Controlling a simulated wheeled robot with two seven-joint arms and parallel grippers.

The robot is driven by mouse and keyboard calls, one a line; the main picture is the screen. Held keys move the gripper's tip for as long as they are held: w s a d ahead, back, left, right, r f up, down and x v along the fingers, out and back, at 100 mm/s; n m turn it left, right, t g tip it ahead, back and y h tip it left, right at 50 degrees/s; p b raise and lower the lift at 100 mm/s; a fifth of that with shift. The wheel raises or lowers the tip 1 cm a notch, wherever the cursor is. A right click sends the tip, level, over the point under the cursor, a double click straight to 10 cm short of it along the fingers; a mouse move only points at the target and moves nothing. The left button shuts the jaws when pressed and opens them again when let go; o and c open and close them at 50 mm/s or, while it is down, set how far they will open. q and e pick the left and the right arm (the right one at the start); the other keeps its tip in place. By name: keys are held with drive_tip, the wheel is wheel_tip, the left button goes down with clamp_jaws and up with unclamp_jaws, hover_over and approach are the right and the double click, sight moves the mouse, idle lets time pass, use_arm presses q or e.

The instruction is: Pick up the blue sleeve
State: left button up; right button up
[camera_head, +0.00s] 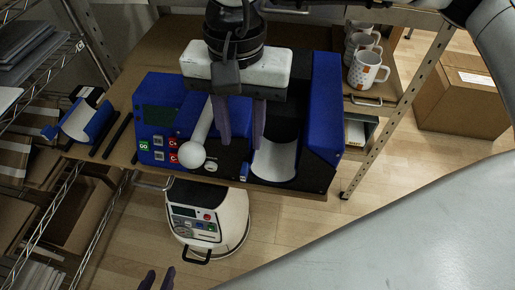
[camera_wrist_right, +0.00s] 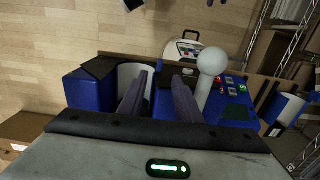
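A curved blue sleeve with a pale inner face (camera_head: 77,122) lies open side up on the left part of the table. It also shows at the right edge of the right wrist view (camera_wrist_right: 291,108). My right gripper (camera_head: 241,137) hangs over the blue mug press (camera_head: 323,108), well to the right of this sleeve. Its two purple fingers are apart with nothing held between them, also in the right wrist view (camera_wrist_right: 157,100). A white curved sheet (camera_head: 275,161) sits in the press bay. My left gripper (camera_head: 157,280) shows only its fingertips at the bottom edge, apart and empty.
The press lever's white ball (camera_head: 191,155) stands close beside my right fingers. White mugs (camera_head: 367,70) stand at the back right. A wire rack (camera_head: 62,62) borders the left. A white machine (camera_head: 208,216) stands below the table's front edge. A cardboard box (camera_head: 463,100) is at right.

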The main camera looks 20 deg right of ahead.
sight(244, 164)
drive_tip(key=f, duration=0.4)
drive_tip(key=shift+w+d, duration=0.25)
drive_tip(key=shift+w, duration=0.15)
drive_tip(key=shift+f, duration=3.1)
drive_tip(key=shift+c, duration=0.4)
clamp_jaws()
drive_tip(key=shift+r, duration=0.1)
